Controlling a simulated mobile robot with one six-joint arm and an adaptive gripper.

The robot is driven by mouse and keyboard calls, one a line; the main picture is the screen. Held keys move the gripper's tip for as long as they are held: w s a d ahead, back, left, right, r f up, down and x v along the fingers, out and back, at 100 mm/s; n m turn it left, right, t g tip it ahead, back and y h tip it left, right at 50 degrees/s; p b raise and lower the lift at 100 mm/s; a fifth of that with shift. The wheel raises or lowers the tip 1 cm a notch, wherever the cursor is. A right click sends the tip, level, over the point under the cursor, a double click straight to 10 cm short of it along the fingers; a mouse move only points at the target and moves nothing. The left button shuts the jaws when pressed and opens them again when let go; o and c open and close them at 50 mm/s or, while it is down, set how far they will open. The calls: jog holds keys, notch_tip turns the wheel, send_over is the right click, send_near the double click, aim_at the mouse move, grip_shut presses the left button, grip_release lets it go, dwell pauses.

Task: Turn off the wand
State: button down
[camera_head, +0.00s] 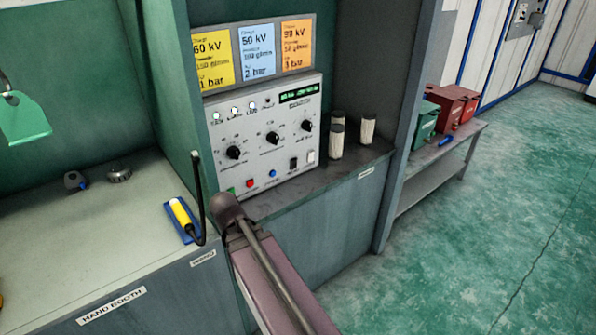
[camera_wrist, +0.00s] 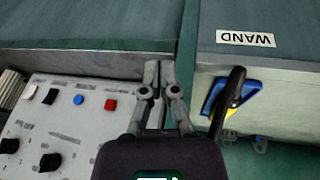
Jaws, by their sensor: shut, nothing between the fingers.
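The wand (camera_head: 182,217), yellow on a blue holder, sits on the hand booth counter with a black cable curving up beside it. Part of the wand shows in the wrist view (camera_wrist: 233,109). The grey control unit (camera_head: 240,118) has dials, lit indicators, a red button (camera_head: 249,183), a blue button (camera_head: 273,173), a black switch and a white switch. In the wrist view, the red button (camera_wrist: 111,105) lies left of my gripper (camera_wrist: 159,75). My gripper is shut and empty, near the unit's lower edge. In the head view my arm hides it.
A green divider (camera_head: 196,185) stands between the counter and the control unit's recess. Several pale cylinders (camera_head: 368,129) stand right of the unit. A bench (camera_head: 425,178) holds red and green boxes at the right. The green floor (camera_head: 480,240) is clear.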

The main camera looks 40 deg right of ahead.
jog(key=w+d+t+h+b, duration=0.2)
jog(key=w+d+b, duration=0.1)
jog(key=d, duration=0.5)
jog(key=w+d+t+h+b, duration=0.2)
jog(key=w+d+t, duration=0.15)
jog(key=d, duration=0.35)
jog(key=n+t+h+b, duration=0.3)
jog(key=n+t+b, duration=0.2)
jog(key=b, duration=0.2)
send_near(295, 162)
notch_tip(295, 162, up, 3)
jog(key=s+a, duration=0.2)
jog(key=s+d+f+n+t+y+b, duration=0.5)
jog(key=n+y+b, duration=0.4)
jog(key=n, duration=0.4)
jog(key=shift+s+d+f+n+y, duration=0.3)
jog(key=shift+s+d+f+n, duration=0.15)
jog(key=shift+d, duration=0.75)
jog(key=shift+w+r, duration=0.1)
jog(key=w, duration=0.4)
jog(key=w+r+p, duration=0.1)
jog(key=w, duration=0.4)
jog(key=w+p, duration=0.1)
jog(key=w, duration=0.3)
jog(key=shift+w+r, duration=0.3)
